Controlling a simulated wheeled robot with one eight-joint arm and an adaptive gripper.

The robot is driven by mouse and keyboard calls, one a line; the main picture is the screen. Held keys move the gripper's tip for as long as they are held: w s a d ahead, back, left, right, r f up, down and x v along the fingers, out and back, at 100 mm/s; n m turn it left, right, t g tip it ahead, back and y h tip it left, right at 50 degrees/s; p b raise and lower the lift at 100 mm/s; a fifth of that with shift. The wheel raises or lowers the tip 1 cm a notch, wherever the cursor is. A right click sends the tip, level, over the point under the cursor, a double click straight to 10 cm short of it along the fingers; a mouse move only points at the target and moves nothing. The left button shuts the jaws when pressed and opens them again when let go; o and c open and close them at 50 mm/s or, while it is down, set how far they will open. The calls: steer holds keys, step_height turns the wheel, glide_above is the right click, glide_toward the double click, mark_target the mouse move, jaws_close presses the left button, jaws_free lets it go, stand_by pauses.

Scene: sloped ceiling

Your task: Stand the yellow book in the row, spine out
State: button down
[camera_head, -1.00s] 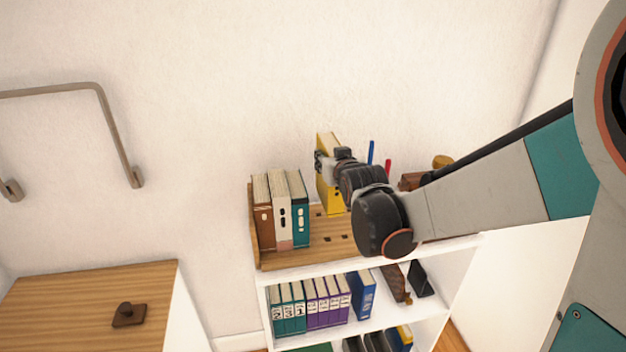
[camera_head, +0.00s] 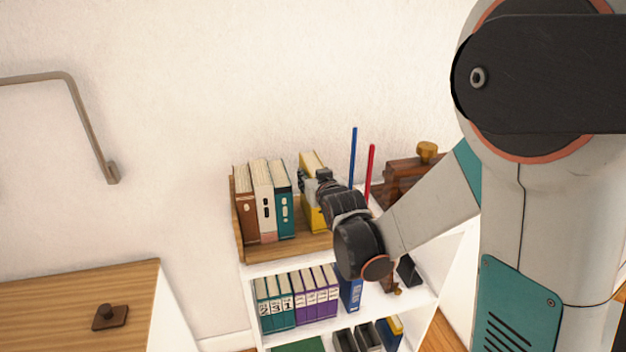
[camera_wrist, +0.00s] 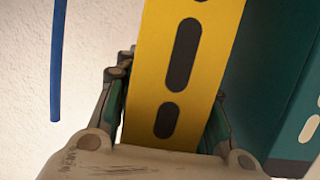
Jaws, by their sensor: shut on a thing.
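The yellow book (camera_head: 313,205) is upright in my gripper (camera_head: 313,178), just right of the row on the wooden rack (camera_head: 290,246). The row holds a brown book (camera_head: 246,215), a white book (camera_head: 265,212) and a teal book (camera_head: 284,212). In the wrist view, the yellow spine (camera_wrist: 184,70) with dark oval marks faces my gripper (camera_wrist: 165,120), which is shut on the book's sides. The teal book (camera_wrist: 270,85) stands close to its right there. A small gap shows between the yellow and teal books. My gripper hides part of the yellow book's lower end, so I cannot tell whether it touches the rack.
A blue rod (camera_head: 353,158) and a red rod (camera_head: 370,170) stand right of the yellow book; the blue rod also shows in the wrist view (camera_wrist: 57,60). A brown wooden object (camera_head: 402,175) is farther right. A wooden cabinet top (camera_head: 60,300) is at left.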

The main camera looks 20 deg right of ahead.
steer(key=shift+f, duration=0.1)
steer(key=c, duration=1.1)
jaws_free()
steer(key=shift+o, duration=0.2)
steer(key=s+r+g+p, duration=0.1)
steer(key=s+r+g, duration=0.1)
steer(key=s, duration=1.5)
steer(key=s+r+g+p, duration=0.2)
steer(key=s+g, duration=0.3)
steer(key=s, duration=1.1)
steer(key=shift+s+r+g, duration=0.3)
steer(key=shift+s+r, duration=0.1)
